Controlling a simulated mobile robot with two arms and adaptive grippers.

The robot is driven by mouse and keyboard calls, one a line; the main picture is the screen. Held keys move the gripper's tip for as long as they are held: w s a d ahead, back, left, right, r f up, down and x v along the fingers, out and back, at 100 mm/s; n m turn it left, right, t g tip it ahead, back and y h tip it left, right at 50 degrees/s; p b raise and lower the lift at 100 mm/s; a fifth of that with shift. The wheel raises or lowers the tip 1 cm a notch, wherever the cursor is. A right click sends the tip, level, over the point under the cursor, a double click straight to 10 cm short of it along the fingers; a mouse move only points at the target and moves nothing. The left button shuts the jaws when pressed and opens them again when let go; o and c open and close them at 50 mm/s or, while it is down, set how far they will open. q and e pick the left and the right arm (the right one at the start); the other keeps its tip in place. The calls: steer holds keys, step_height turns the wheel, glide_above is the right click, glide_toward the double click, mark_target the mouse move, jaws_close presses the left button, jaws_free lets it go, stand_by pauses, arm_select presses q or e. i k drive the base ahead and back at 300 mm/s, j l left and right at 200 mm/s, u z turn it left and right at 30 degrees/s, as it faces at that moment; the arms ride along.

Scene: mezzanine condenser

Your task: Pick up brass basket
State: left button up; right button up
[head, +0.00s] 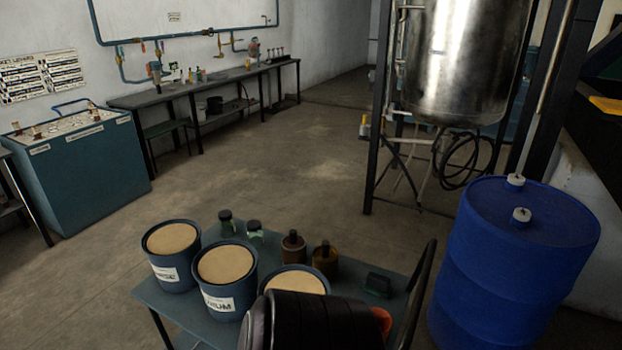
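I cannot make out a brass basket anywhere in the head view. The far workbench (188,90) holds several small items, too small to tell apart. Neither of my grippers can be made out. A dark, rounded, ribbed form fills the bottom centre and hides part of the cart top; I cannot tell whether it is part of my arm.
A blue-grey cart (160,296) close in front carries labelled tubs (226,265), small bottles and brown jars (325,258). A blue drum (515,265) stands right, near a steel tank (463,60) on a black frame. A teal cabinet (85,175) stands left. The middle floor (290,165) is clear.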

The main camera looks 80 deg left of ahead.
mark_target(325, 257)
steer(key=i+u, duration=0.2)
steer(key=u, duration=0.25)
steer(key=i+u, duration=0.15)
steer(key=u, duration=0.3)
steer(key=i+l+u, duration=0.15)
steer(key=u, duration=0.3)
steer(key=i+l+u, duration=0.15)
steer(key=u, duration=0.3)
